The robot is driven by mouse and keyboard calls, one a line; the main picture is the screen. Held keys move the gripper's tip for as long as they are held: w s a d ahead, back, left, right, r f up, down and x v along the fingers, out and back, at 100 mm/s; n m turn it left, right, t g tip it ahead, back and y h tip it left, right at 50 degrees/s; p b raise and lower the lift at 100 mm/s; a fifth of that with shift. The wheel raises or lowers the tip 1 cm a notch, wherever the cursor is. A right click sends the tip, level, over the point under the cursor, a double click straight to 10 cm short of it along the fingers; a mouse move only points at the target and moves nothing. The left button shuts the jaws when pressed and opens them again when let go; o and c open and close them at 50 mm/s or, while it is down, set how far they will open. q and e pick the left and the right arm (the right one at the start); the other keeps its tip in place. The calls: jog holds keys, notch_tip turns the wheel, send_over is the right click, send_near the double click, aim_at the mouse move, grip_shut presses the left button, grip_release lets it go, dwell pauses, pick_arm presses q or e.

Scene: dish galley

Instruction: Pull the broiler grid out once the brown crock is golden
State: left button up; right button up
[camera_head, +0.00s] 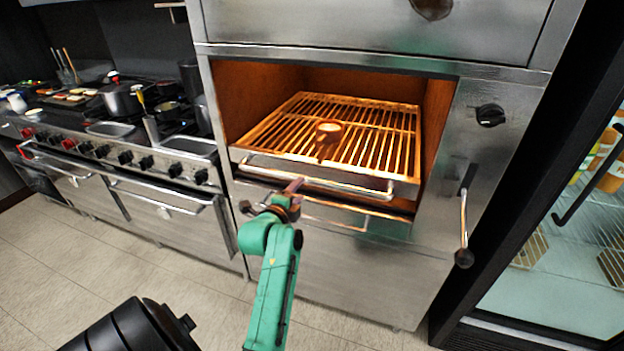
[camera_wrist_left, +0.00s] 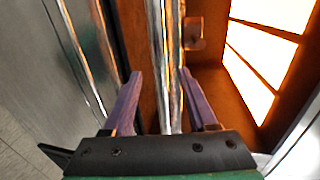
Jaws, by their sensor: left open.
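The broiler grid (camera_head: 380,125) sits inside the lit orange broiler opening, with its front bar handle (camera_head: 345,186) along the front edge. The small brown crock (camera_head: 329,131) stands upright on the grid's middle. Its top looks pale golden-orange in the glow, but it is too small to judge the browning surely. My left gripper (camera_head: 291,187) is at the left part of the handle. In the left wrist view my left gripper (camera_wrist_left: 157,80) is open, its purple fingers on either side of a shiny bar (camera_wrist_left: 165,60). I cannot tell whether they touch it. My right gripper is out of view.
A lower bar (camera_head: 335,222) runs below the grid handle. A lever with a black knob (camera_head: 463,257) and a dial (camera_head: 490,115) are on the right panel. A stove with pots (camera_head: 122,100) stands left, a glass-door fridge (camera_head: 570,260) right. Tiled floor lies open at left.

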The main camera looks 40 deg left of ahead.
aim_at(307, 183)
pick_arm(q)
jog(key=x, duration=0.8)
jog(key=shift+p, duration=0.4)
jog(key=shift+s+d, duration=0.1)
grip_shut()
jog(key=shift+f, duration=0.1)
dwell(0.4)
